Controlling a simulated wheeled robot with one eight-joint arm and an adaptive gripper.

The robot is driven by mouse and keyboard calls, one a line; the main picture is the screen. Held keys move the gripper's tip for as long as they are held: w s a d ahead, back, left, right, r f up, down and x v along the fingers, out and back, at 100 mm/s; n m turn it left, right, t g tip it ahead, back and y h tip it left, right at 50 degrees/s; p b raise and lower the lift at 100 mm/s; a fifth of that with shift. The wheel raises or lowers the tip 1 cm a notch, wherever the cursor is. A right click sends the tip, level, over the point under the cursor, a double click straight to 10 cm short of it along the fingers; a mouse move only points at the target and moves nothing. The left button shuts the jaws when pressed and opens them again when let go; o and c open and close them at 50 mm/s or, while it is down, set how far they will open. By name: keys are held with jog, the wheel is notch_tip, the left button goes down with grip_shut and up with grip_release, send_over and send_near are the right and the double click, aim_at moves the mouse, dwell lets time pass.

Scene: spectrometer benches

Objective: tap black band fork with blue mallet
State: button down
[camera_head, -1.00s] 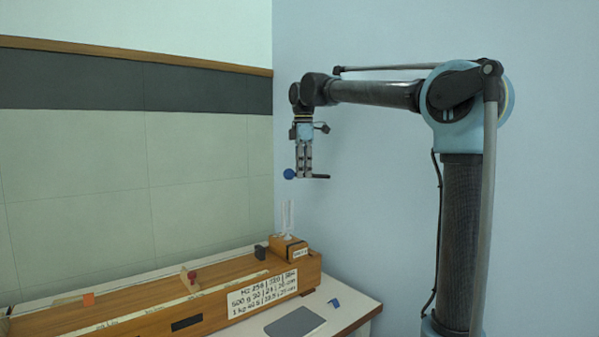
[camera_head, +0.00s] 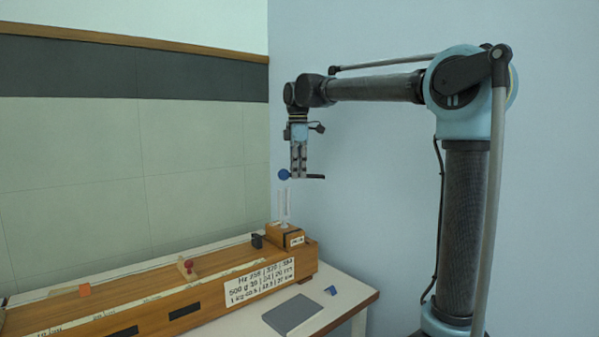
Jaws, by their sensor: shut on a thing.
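My gripper (camera_head: 298,172) points down and is shut on the blue mallet (camera_head: 284,174). The mallet's round blue head sticks out to the left and its dark handle to the right. A pale, upright two-pronged fork (camera_head: 284,205) stands on a small wooden block (camera_head: 287,236) at the right end of the long wooden box. The block has a dark band and a small white label too small to read. The mallet is above the fork's top and apart from it. I cannot make out a black band on the fork itself.
The long wooden box (camera_head: 150,300) carries a scale strip, a printed label (camera_head: 260,281), a red knob piece (camera_head: 187,267), an orange block (camera_head: 85,290) and a black block (camera_head: 257,241). A grey pad (camera_head: 293,314) and small blue piece (camera_head: 331,290) lie on the white table (camera_head: 345,297).

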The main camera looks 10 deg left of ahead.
jog(key=shift+f, duration=1.45)
jog(key=shift+r, duration=3.55)
